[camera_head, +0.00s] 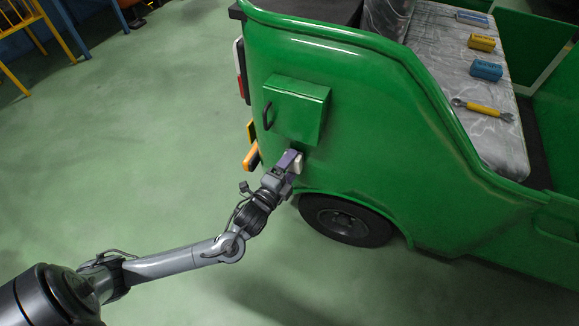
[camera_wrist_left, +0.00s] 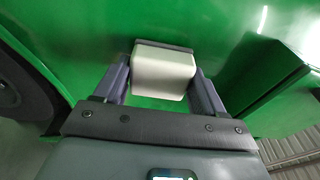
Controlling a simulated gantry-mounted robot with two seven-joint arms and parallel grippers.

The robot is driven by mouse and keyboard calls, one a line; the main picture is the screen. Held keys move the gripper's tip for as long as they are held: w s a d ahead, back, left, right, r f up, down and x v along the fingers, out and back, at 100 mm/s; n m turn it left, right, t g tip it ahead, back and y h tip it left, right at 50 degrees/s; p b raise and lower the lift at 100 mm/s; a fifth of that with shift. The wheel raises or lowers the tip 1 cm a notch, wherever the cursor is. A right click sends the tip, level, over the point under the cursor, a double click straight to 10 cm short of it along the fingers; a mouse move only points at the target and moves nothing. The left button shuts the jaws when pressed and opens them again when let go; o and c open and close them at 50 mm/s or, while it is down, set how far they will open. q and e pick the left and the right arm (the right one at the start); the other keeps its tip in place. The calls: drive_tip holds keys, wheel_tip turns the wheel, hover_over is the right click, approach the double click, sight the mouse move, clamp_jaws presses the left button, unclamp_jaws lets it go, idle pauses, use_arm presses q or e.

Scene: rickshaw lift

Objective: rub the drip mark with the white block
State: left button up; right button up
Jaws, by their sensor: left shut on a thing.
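My left gripper (camera_head: 292,162) reaches the green side panel of the rickshaw (camera_head: 370,110), just below the green box with a dark handle. It is shut on the white block (camera_wrist_left: 163,72), which shows between the two fingers in the left wrist view. A sliver of the white block (camera_head: 298,164) also shows in the head view. The block's far edge is dark and lies at or very near the green panel; I cannot tell whether it touches. No drip mark can be made out; it may be hidden behind the block. My right gripper is not in view.
The green box (camera_head: 297,108) juts from the panel just above my left gripper. A wheel (camera_head: 346,220) is below right. On the grey seat lie blue blocks, a yellow block (camera_head: 481,43) and a yellow-handled wrench (camera_head: 482,109).

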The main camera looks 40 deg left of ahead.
sight(298, 169)
use_arm(q)
drive_tip(key=shift+w+a, duration=0.25)
drive_tip(key=shift+w, duration=0.5)
drive_tip(key=shift+d, duration=0.1)
drive_tip(key=shift+w+d+r+p, duration=0.15)
drive_tip(key=shift+w+d+p, duration=0.1)
drive_tip(key=shift+d+p, duration=0.55)
drive_tip(key=shift+w+d, duration=0.25)
drive_tip(key=shift+d, duration=0.8)
drive_tip(key=shift+w+a+p, duration=0.1)
drive_tip(key=shift+p, duration=0.65)
drive_tip(key=shift+a, duration=0.1)
drive_tip(key=shift+a+p, duration=0.5)
drive_tip(key=shift+p, duration=0.05)
drive_tip(key=shift+s+a+p, duration=0.3)
drive_tip(key=shift+a, duration=0.35)
drive_tip(key=shift+s+a+p, duration=0.25)
drive_tip(key=shift+a+p, duration=0.05)
drive_tip(key=shift+a, duration=0.35)
drive_tip(key=shift+f, duration=0.2)
